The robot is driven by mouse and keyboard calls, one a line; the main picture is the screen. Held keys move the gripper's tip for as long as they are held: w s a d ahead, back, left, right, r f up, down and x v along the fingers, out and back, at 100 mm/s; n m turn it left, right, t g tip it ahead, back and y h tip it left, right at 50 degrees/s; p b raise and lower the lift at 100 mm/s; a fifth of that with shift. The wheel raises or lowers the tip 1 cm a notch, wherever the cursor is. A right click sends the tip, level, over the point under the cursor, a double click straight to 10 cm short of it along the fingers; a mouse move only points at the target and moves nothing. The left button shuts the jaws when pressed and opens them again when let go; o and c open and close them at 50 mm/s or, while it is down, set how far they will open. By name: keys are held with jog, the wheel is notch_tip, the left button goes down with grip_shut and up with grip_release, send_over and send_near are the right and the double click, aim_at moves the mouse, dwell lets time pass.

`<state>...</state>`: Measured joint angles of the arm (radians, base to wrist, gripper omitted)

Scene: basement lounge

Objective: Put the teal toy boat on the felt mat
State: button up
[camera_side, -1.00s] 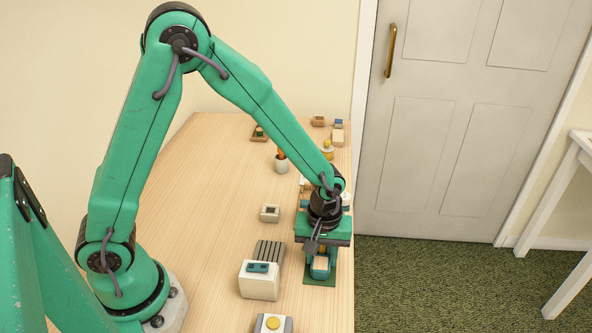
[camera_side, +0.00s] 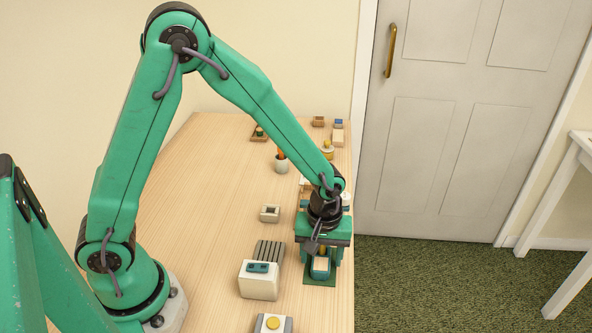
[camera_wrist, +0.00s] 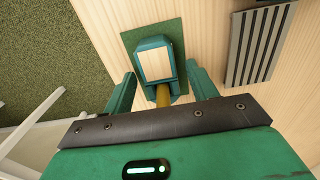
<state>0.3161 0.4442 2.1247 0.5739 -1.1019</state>
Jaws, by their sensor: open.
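The teal toy boat (camera_side: 320,266) has a pale wooden deck and a mustard post. In the wrist view the boat (camera_wrist: 154,65) sits over the dark green felt mat (camera_wrist: 150,31), upright as far as I can see, and appears to rest on it. The mat (camera_side: 318,283) also shows under the boat in the side view, near the table's right edge. My gripper (camera_wrist: 162,88) is open, pointing down, with one finger on each side of the boat's post end and a gap visible on both sides. My gripper (camera_side: 323,255) partly hides the boat in the side view.
A grey slatted rack (camera_side: 270,251) and a white box with a teal top piece (camera_side: 260,282) stand left of the mat. A yellow-topped block (camera_side: 272,323) is at the front. A small holed block (camera_side: 270,213) and a cup (camera_side: 282,166) are farther back.

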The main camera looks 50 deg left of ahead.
aim_at(322, 258)
notch_tip(322, 258, up, 12)
dwell(0.6)
dwell(0.5)
jog(key=s+a+r+m+t, duration=0.5)
jog(key=s+a+r+m, duration=0.4)
jog(key=s+a+r, duration=0.2)
jog(key=shift+s+a+r+t, duration=0.3)
jog(key=shift+s+a, duration=0.1)
jog(key=shift+s, duration=1)
dwell(0.5)
